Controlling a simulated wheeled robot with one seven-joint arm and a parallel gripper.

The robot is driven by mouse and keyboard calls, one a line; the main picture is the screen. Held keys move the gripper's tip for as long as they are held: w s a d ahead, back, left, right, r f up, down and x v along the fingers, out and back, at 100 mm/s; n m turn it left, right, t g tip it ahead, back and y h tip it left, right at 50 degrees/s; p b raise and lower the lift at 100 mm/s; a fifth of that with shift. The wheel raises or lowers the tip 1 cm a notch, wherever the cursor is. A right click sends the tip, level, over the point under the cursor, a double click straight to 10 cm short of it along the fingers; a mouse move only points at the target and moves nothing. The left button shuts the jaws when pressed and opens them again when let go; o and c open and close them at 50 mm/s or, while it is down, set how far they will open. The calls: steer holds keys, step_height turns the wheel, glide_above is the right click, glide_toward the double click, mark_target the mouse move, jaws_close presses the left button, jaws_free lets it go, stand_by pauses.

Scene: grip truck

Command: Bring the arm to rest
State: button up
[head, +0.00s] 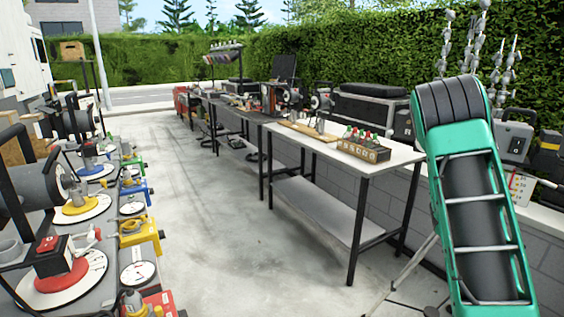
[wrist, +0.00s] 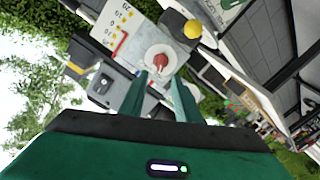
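My gripper (wrist: 159,95) shows in the wrist view with its two green fingers apart and nothing held between them. Beyond the gap is a round white disc with a red piece (wrist: 164,66) at its centre, apart from the fingers. In the head view my green arm rises at the right side, in front of the hedge and low wall. The gripper itself cannot be made out in the head view. The wrist view is strongly tilted.
A white-topped table (head: 375,158) with a wooden crate of bottles (head: 362,151) stands left of my arm. A long bench with coloured devices (head: 140,190) runs along the left. The concrete floor (head: 215,220) between is clear. A yellow ball (wrist: 193,29) shows in the wrist view.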

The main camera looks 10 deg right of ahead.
steer(key=s+a+f+m+g+y, duration=0.1)
steer(key=s+a+m+g+y, duration=0.15)
steer(key=s, duration=0.45)
steer(key=s+a+f+m+g+y, duration=0.1)
steer(key=s+a+m+g, duration=0.1)
steer(key=s+m+g, duration=0.3)
steer(key=s+a+n+g+y, duration=0.4)
steer(key=s+a+y, duration=0.6)
steer(key=s+a, duration=1.6)
steer(key=a, duration=0.2)
steer(key=shift+s+a+r+n, duration=0.2)
steer(key=shift+s+a+n, duration=0.05)
steer(key=shift+a+n, duration=0.1)
steer(key=shift+g, duration=0.25)
steer(key=shift+w+f, duration=0.25)
steer(key=shift+w, duration=0.4)
